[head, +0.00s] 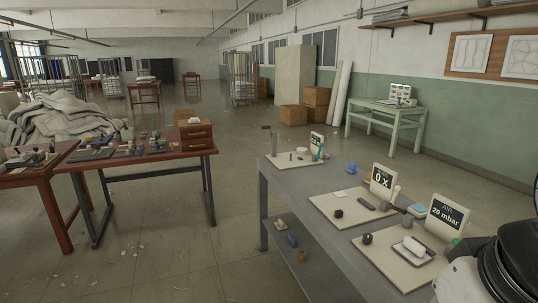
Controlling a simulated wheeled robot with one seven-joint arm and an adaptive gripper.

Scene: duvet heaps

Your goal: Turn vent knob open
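A grey bench (290,222) carries several pale boards with small fittings. The nearest board (398,272) has a sign reading "AIR 20 mbar" (447,217), a round dark knob (367,239) and a white block on a grey tray (413,248). The middle board (325,208) has a sign reading "0 X" (381,181) and another small dark knob (338,213). No label marks either knob as the vent knob, and their turn position is too small to tell. My gripper is not in view; only a black and white part of my arm shows at the lower right.
A far board (282,165) with small parts is at the bench's far end. Brown tables (195,153) with tools stand left, with a heap of duvets (60,118) behind. A pale green table (385,110) stands by the right wall. Floor between the brown tables and bench is mostly clear.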

